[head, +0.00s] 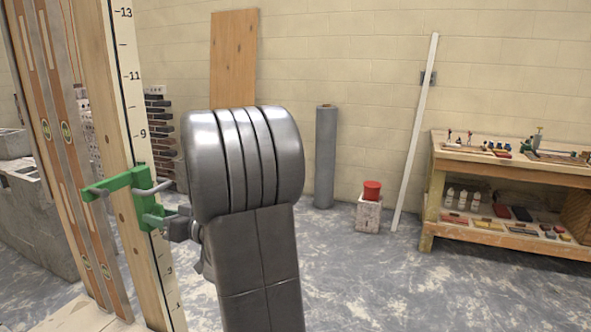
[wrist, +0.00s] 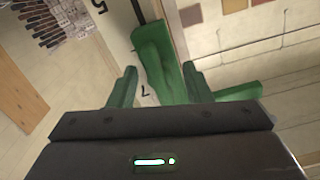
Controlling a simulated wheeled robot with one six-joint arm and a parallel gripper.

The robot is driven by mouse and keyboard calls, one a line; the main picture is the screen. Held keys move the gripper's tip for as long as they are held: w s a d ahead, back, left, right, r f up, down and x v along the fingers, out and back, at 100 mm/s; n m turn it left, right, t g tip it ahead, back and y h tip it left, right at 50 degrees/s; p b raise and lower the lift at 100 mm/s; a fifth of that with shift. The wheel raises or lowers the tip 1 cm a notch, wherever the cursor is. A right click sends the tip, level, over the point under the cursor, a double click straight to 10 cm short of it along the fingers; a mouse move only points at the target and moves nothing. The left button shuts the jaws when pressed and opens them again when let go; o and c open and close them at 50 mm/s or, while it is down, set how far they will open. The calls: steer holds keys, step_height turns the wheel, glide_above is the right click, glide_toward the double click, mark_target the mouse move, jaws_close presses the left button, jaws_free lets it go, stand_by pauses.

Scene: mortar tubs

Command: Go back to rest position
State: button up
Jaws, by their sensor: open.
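My gripper (wrist: 159,77) is open in the wrist view, its two fingers apart. A green bracket (wrist: 158,55) lies between and beyond the fingertips; whether they touch it I cannot tell. In the head view the green bracket (head: 127,180) sits on a pale wooden pole with number marks (head: 130,110), at the left. My grey arm fills the middle there and hides most of my gripper, which is close to the bracket's right side.
Wooden boards with green vials (head: 66,130) stand beside the pole. A grey block structure (head: 35,215) is at far left. A grey roll (head: 325,155), a red-topped bucket (head: 369,212), a white pole (head: 414,135) and a wooden workbench (head: 510,165) stand along the wall. Floor at right is clear.

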steer(key=m+p, duration=0.4)
steer(key=m, duration=0.2)
steer(key=shift+r+p, duration=0.15)
steer(key=shift+p, duration=0.25)
steer(key=shift+f+m+p, duration=0.2)
steer(key=shift+m+p, duration=0.45)
steer(key=shift+m, duration=0.35)
